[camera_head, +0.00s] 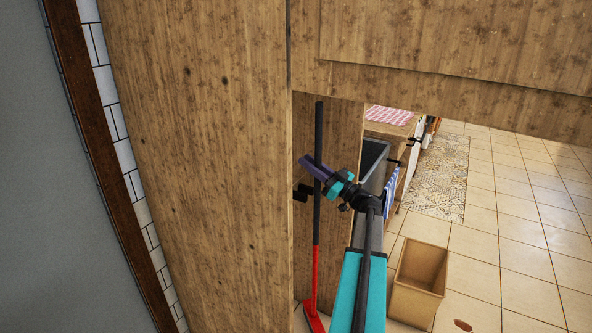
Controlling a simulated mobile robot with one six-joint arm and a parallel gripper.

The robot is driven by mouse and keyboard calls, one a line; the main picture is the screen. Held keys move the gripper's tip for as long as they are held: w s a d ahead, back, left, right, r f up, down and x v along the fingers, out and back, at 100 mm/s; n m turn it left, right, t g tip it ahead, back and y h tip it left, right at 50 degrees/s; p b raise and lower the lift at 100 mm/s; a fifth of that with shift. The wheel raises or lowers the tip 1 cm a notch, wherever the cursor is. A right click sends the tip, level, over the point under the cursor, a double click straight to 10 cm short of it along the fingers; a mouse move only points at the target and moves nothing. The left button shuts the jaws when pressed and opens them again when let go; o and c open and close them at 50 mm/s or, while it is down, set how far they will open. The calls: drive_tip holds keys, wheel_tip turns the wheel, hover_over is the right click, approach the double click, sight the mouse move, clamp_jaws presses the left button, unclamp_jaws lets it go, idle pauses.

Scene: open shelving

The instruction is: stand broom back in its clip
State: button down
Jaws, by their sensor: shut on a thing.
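The broom (317,230) stands nearly upright in front of a wooden panel, with a dark upper handle, a red lower handle and a red head (313,318) at the floor. My gripper (316,168) is shut on the broom's dark handle, above its middle. A small dark fitting (301,192), which looks like the clip, sits on the panel just left of the handle. I cannot tell whether the handle touches it or is inside it. The handle's top end stands free above my gripper.
A tall wooden panel (200,140) fills the left, and a wooden board (450,60) crosses the top right. An open cardboard-coloured bin (419,278) stands on the tiled floor right of my arm. A patterned rug (437,177) lies farther back. Tiled floor (520,230) at right is mostly clear.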

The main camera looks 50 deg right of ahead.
drive_tip(key=shift+w+a+f, duration=0.1)
drive_tip(key=shift+w+f, duration=0.15)
drive_tip(key=shift+w, duration=0.25)
drive_tip(key=shift+w+a+f, duration=0.1)
drive_tip(key=shift+w+f, duration=0.1)
drive_tip(key=shift+w, duration=0.25)
drive_tip(key=shift+w+a+f, duration=0.15)
drive_tip(key=shift+w+f, duration=0.55)
drive_tip(key=shift+w, duration=0.3)
drive_tip(key=shift+w+a+f, duration=0.1)
drive_tip(key=shift+w+f, duration=0.6)
drive_tip(key=shift+w, duration=0.3)
drive_tip(key=c, duration=1.6)
unclamp_jaws()
drive_tip(key=shift+f, duration=0.1)
drive_tip(key=shift+s, duration=0.1)
drive_tip(key=v, duration=1.2)
drive_tip(key=shift+b, duration=0.35)
